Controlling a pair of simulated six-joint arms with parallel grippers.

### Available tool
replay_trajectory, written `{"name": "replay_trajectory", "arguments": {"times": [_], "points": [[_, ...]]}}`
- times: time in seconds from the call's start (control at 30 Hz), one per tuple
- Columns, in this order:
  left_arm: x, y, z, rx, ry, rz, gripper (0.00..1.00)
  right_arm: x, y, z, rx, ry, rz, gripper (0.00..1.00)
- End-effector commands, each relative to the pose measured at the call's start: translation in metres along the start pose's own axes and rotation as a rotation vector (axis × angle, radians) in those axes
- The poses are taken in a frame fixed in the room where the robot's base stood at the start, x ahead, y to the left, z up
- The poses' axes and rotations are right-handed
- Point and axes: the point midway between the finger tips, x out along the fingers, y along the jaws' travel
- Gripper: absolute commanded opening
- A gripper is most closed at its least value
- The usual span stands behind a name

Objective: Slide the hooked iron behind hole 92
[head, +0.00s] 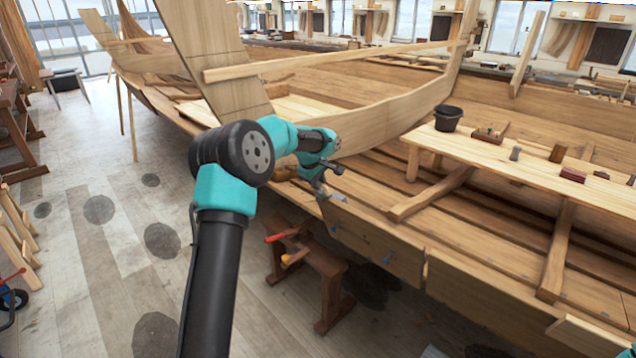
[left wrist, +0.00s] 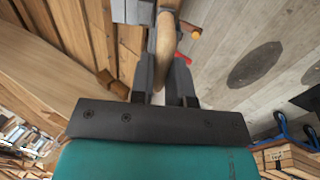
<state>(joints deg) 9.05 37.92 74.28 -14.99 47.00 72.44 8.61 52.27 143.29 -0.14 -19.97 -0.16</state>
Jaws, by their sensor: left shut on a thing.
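My left gripper (head: 320,183) is at the hull's upper plank edge, left of centre in the head view. In the left wrist view its fingers (left wrist: 166,80) are shut on a pale wooden handle (left wrist: 163,48). A grey metal part (left wrist: 132,11) at the far end of the handle appears to be the hooked iron; a small grey piece also shows by the gripper in the head view (head: 336,196). I cannot tell whether it touches the hull. The hull's outer plank (head: 370,243) carries small blue pieces (head: 388,260). No hole number is readable. My right gripper is out of view.
A low wooden bench (head: 318,262) with red- and orange-handled tools stands below the hull. A plank table inside the hull (head: 480,150) holds a black bucket (head: 448,118) and small items. The floor at left is largely open.

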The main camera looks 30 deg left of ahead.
Motion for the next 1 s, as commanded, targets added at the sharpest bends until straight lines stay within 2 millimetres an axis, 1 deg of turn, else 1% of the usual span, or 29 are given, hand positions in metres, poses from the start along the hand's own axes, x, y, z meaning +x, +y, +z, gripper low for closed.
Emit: {"name": "replay_trajectory", "arguments": {"times": [0.37, 1.0], "points": [[-0.002, 0.001, 0.003, 0.001, 0.001, 0.003, 0.00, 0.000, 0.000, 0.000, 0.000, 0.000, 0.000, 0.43], [-0.001, 0.001, 0.038, 0.002, 0.000, 0.000, 0.00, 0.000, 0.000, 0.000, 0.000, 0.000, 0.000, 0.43]]}}
